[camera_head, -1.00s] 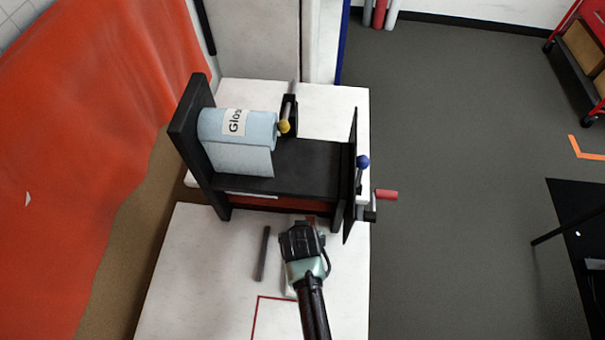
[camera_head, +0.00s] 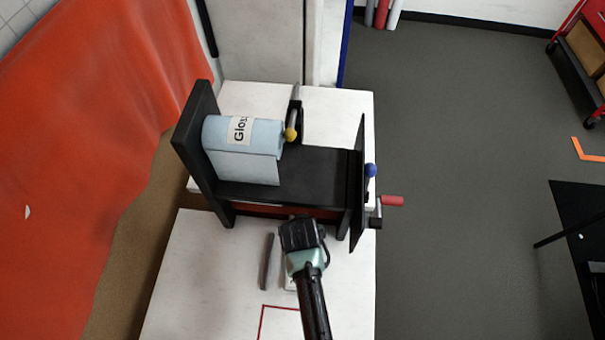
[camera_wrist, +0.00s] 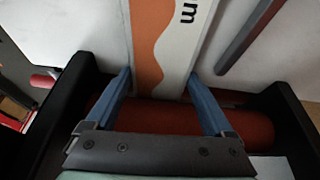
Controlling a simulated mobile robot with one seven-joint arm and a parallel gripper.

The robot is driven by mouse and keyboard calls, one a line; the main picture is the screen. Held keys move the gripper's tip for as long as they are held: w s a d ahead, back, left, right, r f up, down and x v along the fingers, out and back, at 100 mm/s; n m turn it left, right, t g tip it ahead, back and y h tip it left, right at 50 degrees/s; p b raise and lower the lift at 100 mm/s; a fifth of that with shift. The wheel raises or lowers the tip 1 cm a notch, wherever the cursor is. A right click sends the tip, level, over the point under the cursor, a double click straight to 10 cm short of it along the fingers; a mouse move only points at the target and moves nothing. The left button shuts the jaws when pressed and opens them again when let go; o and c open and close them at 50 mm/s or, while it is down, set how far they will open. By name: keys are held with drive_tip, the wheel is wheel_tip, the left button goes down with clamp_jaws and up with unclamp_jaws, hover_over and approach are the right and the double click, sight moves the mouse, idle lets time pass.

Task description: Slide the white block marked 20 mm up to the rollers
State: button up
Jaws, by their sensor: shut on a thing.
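The white block (camera_wrist: 196,40) has an orange wavy band and a printed "m" at its edge; the rest of the marking is out of view. In the wrist view it lies between the two blue fingers of my gripper (camera_wrist: 158,86), which is shut on it. Its near end is at the red roller (camera_wrist: 165,116); I cannot tell whether they touch. In the head view my gripper (camera_head: 302,236) is over the white table, at the front of the black roller machine (camera_head: 300,168), and hides most of the block. A strip of red roller (camera_head: 270,209) shows under the machine's plate.
A dark bar (camera_head: 267,262) lies on the table left of my gripper. A red outline (camera_head: 280,306) is marked on the table. A light-blue film roll (camera_head: 240,140) sits in the machine. A red-handled crank (camera_head: 391,200) sticks out at its right side.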

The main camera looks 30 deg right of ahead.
drive_tip(key=o, duration=1.2)
drive_tip(key=shift+r, duration=0.15)
drive_tip(key=b+v, duration=0.1)
drive_tip(key=v, duration=1.1)
drive_tip(key=shift+s+r, duration=0.25)
drive_tip(key=shift+r, duration=0.05)
drive_tip(key=shift+a, duration=0.1)
